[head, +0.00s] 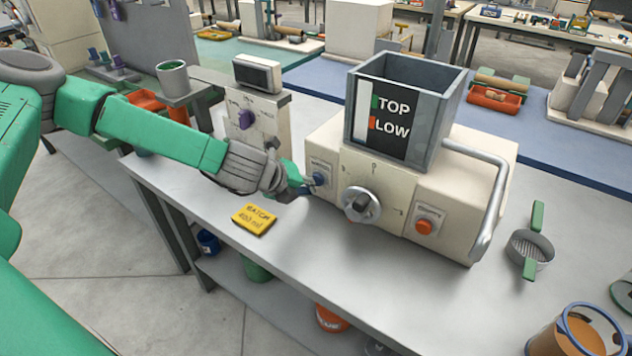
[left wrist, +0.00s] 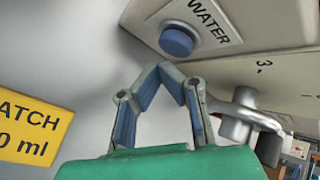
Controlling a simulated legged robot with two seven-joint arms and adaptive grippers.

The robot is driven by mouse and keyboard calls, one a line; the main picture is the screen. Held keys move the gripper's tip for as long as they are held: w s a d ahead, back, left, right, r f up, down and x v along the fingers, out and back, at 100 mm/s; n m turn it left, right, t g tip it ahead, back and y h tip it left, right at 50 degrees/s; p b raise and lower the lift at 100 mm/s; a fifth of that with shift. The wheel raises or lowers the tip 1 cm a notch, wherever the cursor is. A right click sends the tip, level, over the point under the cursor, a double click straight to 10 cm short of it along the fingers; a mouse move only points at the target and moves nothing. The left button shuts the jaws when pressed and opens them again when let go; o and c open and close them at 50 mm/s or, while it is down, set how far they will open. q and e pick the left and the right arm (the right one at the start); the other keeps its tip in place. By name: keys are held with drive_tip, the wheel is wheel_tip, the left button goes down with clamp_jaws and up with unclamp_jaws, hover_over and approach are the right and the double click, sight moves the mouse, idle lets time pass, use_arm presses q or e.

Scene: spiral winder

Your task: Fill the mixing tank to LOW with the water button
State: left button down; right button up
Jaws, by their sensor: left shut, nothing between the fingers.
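The mixing tank (head: 440,115) is a grey open-topped box on a cream machine (head: 470,190). Its black front panel (head: 392,118) reads TOP beside a green mark and LOW beside a red mark. No liquid shows in the part of the inside that I see. The blue water button (head: 319,179) is on the machine's front left; in the left wrist view the blue button (left wrist: 177,42) sits under the label WATER. My left gripper (head: 303,189) is shut and empty, its fingertips (left wrist: 167,68) just short of the button; contact cannot be made out. My right gripper is out of view.
A round dial (head: 361,205) and a red button (head: 424,227) are on the machine's front, with a handle (head: 490,205) at its right. A yellow BATCH card (head: 254,219) lies on the bench. A sieve (head: 531,250) is at right.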

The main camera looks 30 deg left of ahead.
use_arm(q)
drive_tip(key=shift+s+a+b, duration=0.2)
drive_tip(key=shift+s+b, duration=0.3)
drive_tip(key=shift+s, duration=2)
idle(0.5)
